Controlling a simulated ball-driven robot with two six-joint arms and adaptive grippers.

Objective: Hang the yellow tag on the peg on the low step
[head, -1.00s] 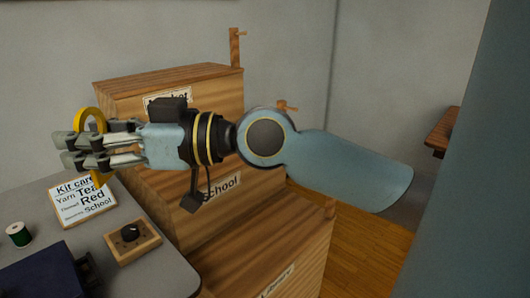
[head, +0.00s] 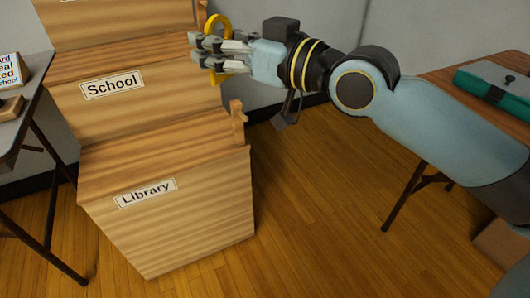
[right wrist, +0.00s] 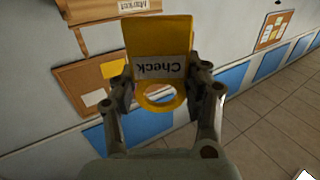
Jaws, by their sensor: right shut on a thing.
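The yellow tag (head: 214,26) is in my right gripper (head: 204,50), seen in the head view at the upper middle. The right wrist view shows the tag (right wrist: 160,40) with a "Check" label upside down and a ring-shaped end between the fingers. My right gripper is shut on it, in the air above and behind the low step. The low step (head: 190,209), labelled "Library", has a wooden peg (head: 237,119) at its right side; nothing hangs on it. The tag is apart from the peg, above and slightly left of it in the picture. My left gripper is out of view.
The "School" step (head: 140,115) rises behind the low step, with a higher one beyond. A table with a card (head: 10,72) stands at left. A wooden table with a green case (head: 492,92) stands at right. Floor between is clear.

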